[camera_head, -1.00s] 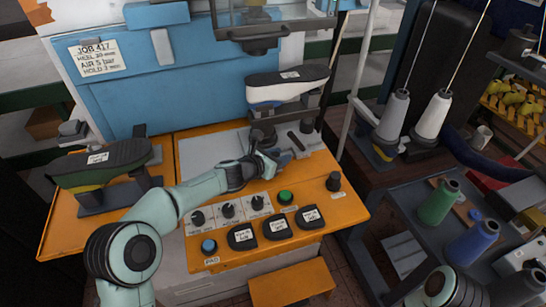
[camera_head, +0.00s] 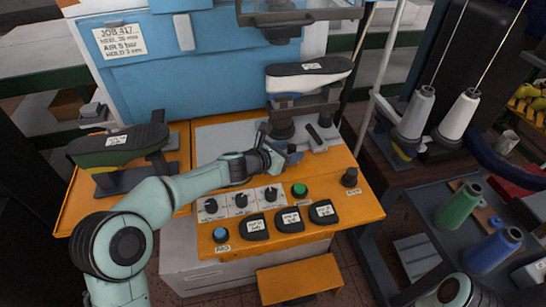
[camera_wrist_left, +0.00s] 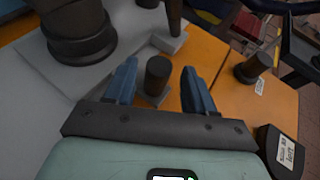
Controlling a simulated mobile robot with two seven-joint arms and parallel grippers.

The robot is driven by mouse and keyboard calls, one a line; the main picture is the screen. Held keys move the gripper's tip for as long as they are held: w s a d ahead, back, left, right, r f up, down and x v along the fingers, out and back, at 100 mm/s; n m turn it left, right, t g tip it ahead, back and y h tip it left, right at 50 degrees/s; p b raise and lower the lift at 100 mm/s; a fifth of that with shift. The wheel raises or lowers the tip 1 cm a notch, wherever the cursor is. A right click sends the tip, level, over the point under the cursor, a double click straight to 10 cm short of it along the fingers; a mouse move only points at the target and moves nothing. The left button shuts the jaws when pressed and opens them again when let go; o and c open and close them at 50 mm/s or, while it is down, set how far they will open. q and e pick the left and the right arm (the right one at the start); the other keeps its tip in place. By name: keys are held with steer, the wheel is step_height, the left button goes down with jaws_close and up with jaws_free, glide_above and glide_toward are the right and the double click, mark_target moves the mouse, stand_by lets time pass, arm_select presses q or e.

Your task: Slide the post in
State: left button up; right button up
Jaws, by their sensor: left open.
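A short dark cylindrical post (camera_wrist_left: 157,75) on a small grey foot stands between the two blue fingers of my left gripper (camera_wrist_left: 158,88) in the left wrist view. The fingers are open, one on each side, with a visible gap around the post. In the head view my left gripper (camera_head: 291,156) is low over the right side of the grey plate (camera_head: 222,139) on the orange machine table. It hides most of the post there.
A shoe last (camera_head: 308,72) sits on a dark stand right behind my gripper; another last (camera_head: 118,144) is at the left. A black knob (camera_head: 350,177), green button (camera_head: 299,190) and dials line the panel. Thread cones (camera_head: 459,116) stand at the right.

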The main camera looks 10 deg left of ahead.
arm_select(q)
steer(key=v, duration=0.9)
steer(key=shift+d, duration=0.1)
